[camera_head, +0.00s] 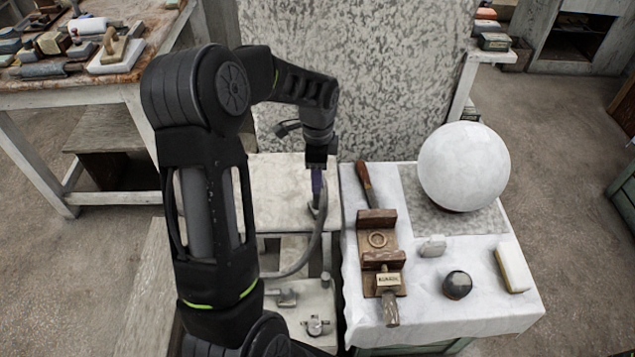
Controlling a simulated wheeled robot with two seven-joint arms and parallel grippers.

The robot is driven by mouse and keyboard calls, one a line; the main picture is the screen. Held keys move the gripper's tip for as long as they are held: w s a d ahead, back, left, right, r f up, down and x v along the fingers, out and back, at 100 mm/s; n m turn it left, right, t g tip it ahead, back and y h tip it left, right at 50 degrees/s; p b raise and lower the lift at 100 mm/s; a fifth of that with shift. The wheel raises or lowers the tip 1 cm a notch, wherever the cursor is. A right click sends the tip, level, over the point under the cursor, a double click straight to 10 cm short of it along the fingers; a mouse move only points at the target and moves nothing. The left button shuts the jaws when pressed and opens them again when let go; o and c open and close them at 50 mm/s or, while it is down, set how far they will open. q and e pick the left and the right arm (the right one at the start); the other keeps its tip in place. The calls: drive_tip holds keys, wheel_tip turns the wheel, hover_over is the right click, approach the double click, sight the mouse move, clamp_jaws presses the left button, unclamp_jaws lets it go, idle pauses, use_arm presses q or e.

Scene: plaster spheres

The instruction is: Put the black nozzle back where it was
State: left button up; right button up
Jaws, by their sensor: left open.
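A dark, slightly bluish upright piece, probably the black nozzle (317,196), stands right below the jaws at the end of a grey hose (312,250). The hose curves down to the lower shelf. The gripper and the piece overlap in the view, so I cannot tell whether they touch. My right gripper is not in view.
The cloth-covered stand (430,312) on the right holds a big white sphere (463,166), a wooden vise (377,222), a dark ball (458,285) and a white-and-tan block (513,267). Metal fittings (316,326) lie on the lower shelf. A speckled panel (380,75) rises behind.

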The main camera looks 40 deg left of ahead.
use_arm(q)
wheel_tip(320, 180, up, 8)
drive_tip(key=shift+d, duration=0.1)
drive_tip(key=shift+s+f, duration=0.1)
drive_tip(key=shift+f, duration=0.05)
idle(0.7)
